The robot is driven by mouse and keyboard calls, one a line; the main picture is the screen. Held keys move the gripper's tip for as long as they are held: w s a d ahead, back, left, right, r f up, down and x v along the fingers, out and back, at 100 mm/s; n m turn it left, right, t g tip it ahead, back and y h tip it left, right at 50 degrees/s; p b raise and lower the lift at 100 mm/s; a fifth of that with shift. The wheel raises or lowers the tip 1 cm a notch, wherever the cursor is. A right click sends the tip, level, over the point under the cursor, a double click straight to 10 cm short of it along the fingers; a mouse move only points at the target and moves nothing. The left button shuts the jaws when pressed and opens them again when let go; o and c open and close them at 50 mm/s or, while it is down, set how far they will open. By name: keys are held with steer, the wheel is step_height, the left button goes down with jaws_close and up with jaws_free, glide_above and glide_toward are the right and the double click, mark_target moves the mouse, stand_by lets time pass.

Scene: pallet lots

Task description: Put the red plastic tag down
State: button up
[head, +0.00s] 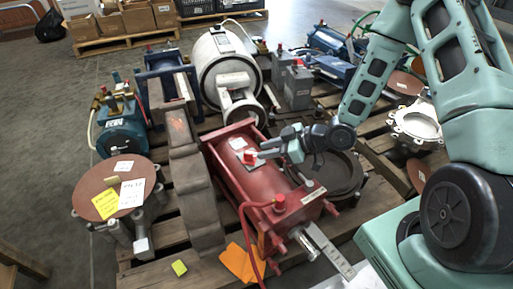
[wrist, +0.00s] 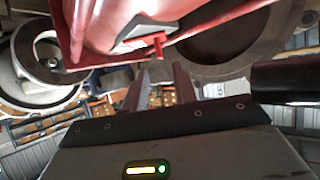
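The red plastic tag (head: 250,157) is a small red piece at the upper side of the red cylinder (head: 245,185) in the head view, right at the tips of my gripper (head: 262,154). In the wrist view a small red piece (wrist: 157,46), seemingly the tag, shows just beyond my gripper (wrist: 161,68), against the cylinder's side. The two fingers stand apart with a clear gap between them. I cannot tell whether the tag touches the cylinder's surface.
The cylinder lies on a wooden pallet (head: 200,268) crowded with machine parts. A round brown-topped flange (head: 95,190) stands left, a white motor (head: 225,70) behind.

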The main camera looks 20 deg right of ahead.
steer(key=p+v, duration=0.2)
steer(key=v, duration=0.5)
steer(key=s+a+r+m+g+h, duration=0.1)
steer(key=s+a+r+g+h, duration=0.2)
steer(key=a+r+h, duration=0.55)
steer(key=s+a+r+m+g, duration=0.1)
steer(key=s+a+r+g, duration=0.1)
steer(key=s+r, duration=0.3)
steer(key=s+a+r+m+g, duration=0.1)
steer(key=s+a+r, duration=0.3)
steer(key=s, duration=0.9)
steer(key=shift+s+a+r+g+h, duration=0.3)
steer(key=shift+r+g+h, duration=0.15)
steer(key=shift+r+g, duration=0.1)
step_height(320, 180, up, 42)
steer(key=p, duration=4.2)
steer(key=shift+f, duration=0.1)
